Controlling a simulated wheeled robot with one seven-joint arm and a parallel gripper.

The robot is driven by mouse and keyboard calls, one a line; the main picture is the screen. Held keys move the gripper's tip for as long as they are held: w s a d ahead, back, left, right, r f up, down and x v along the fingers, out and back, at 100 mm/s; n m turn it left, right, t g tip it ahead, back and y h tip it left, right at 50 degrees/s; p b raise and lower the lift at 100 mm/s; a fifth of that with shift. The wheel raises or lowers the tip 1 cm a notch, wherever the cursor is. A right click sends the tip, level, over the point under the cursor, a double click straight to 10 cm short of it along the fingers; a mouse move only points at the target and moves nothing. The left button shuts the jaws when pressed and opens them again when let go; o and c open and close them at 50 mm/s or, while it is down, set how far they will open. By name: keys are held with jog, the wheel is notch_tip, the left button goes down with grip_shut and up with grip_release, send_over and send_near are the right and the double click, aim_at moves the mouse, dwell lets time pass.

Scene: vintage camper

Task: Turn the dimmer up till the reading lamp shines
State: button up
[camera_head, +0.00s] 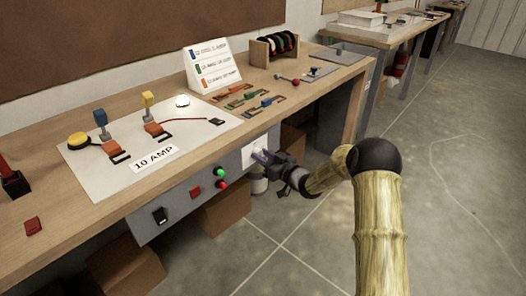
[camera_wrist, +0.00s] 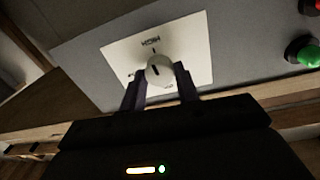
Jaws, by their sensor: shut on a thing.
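The dimmer is a round whitish knob (camera_wrist: 158,70) with a dark pointer mark, on a white square plate (camera_wrist: 195,40) lettered "HIGH" at one edge. In the wrist view my gripper (camera_wrist: 160,82) has one finger on each side of the knob and is shut on it. In the head view my gripper (camera_head: 268,158) reaches the plate (camera_head: 255,151) on the grey front panel and hides the knob. A small white dome lamp (camera_head: 182,100) on the board on the bench top looks bright. I cannot tell whether it is the reading lamp.
Green (camera_head: 220,172) and red (camera_head: 222,185) buttons and a black switch (camera_head: 160,216) sit on the same grey panel (camera_head: 185,198). The wooden bench top (camera_head: 210,152) overhangs it. Cardboard boxes (camera_head: 125,270) stand below. Open floor (camera_head: 300,250) lies in front.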

jog(key=shift+f+m+p, duration=0.1)
jog(key=shift+m+p, duration=0.25)
jog(key=shift+m, duration=0.15)
jog(key=o, duration=1)
jog(key=shift+c, duration=0.2)
jog(key=v, duration=1.7)
jog(key=shift+s+d+p, duration=0.2)
jog(key=shift+p, duration=0.25)
